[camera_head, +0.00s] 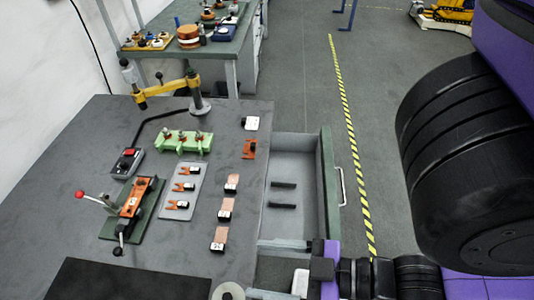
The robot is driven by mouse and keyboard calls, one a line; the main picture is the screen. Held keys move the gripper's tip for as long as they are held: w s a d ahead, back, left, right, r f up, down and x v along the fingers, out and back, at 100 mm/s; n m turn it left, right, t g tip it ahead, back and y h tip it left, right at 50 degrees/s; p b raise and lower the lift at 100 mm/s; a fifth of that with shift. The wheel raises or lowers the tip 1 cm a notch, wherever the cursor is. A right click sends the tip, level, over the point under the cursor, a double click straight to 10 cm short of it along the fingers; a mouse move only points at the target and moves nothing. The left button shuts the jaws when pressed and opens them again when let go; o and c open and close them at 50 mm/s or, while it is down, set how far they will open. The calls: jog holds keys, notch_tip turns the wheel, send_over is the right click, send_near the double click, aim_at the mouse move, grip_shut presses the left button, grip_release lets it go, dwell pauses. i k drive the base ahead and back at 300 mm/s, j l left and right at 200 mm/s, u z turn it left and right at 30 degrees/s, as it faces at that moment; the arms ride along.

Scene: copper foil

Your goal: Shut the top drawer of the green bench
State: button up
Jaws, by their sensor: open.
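The top drawer (326,160) of the green bench (95,195) is pulled out to the right of the grey bench top. Its green front stands away from the bench, with a pale handle (342,187) on its outer face. Two small dark bars (284,185) lie on the drawer's light grey floor. My gripper (318,270) is at the bottom of the view, beside the near end of the drawer front, and is open. It overlaps the drawer's near corner in the picture; whether it touches cannot be told. Its fingertips are partly hidden.
The bench top carries a green block fixture (184,142), a grey tray (182,192), a red-knobbed press (130,205), copper pieces (225,210) and a black mat (120,282). Open floor with a yellow-black strip (350,140) lies right of the drawer. My dark arm link fills the right side.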

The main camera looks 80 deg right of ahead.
aim_at(301, 202)
jog(key=k+l+z, duration=0.4)
jog(key=k, duration=0.25)
jog(key=k+l+z, duration=0.4)
jog(key=k+l, duration=0.2)
